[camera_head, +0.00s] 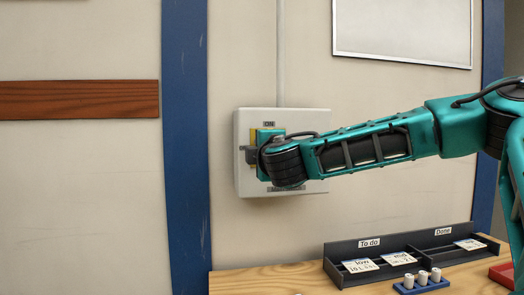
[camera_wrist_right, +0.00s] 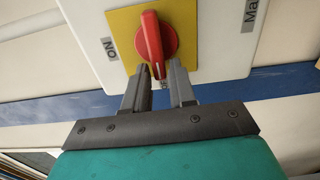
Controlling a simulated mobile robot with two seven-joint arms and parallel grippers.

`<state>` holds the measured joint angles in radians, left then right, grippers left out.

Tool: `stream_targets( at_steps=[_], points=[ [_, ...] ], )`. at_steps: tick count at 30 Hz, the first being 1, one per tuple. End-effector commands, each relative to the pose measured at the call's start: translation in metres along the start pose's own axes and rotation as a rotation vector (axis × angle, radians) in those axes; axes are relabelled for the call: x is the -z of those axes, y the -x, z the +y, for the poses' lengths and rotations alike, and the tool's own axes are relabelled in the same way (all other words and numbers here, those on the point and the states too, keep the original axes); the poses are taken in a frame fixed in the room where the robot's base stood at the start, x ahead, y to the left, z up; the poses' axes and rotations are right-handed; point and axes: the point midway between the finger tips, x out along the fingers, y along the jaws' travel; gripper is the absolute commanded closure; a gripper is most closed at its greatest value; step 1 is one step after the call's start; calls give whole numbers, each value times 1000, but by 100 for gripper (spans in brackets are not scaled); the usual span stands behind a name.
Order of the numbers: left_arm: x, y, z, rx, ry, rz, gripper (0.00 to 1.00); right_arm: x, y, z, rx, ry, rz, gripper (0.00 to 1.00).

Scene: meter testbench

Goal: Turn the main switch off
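The main switch is a red rotary knob (camera_wrist_right: 155,38) on a yellow plate (camera_wrist_right: 185,20) in the right wrist view. Its handle lies along the picture's vertical, crosswise to the direction of the ON label (camera_wrist_right: 110,48) at left. Its lower end has a white mark, beside small, partly hidden lettering. My right gripper (camera_wrist_right: 160,72) is open, its fingers on either side of the knob's lower end; I cannot tell if they touch it. In the head view the right gripper (camera_head: 250,155) is at the switch box (camera_head: 308,121) and hides the knob. My left gripper is out of view.
A conduit (camera_head: 281,60) runs up from the box, beside a blue post (camera_head: 186,150). Below right, a wooden table (camera_head: 240,283) holds a dark To do/Done tray (camera_head: 345,250) with cards and a blue holder (camera_head: 432,285) with white pegs. A whiteboard (camera_head: 400,30) hangs above.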

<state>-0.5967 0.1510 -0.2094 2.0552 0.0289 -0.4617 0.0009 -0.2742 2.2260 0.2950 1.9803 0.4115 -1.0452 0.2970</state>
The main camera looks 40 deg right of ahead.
Motion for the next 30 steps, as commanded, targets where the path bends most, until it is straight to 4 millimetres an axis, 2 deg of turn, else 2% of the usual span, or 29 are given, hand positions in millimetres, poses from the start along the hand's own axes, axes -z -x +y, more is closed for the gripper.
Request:
stream_targets(
  at_steps=[1, 5, 12, 16, 20, 30],
  points=[
    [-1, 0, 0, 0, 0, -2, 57, 0, 0, 0, 0, 0, 0, 70],
    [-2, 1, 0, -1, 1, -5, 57, 0, 0, 0, 1, -1, 0, 60],
    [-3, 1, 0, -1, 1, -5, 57, 0, 1, 0, 1, -3, 0, 60],
    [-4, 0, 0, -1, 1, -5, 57, 0, 11, 0, 1, -5, 2, 60],
    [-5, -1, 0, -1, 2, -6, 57, 1, 32, 0, -1, -5, 4, 60],
    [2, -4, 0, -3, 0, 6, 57, 0, 103, 0, -1, -4, 3, 60]
  ],
)
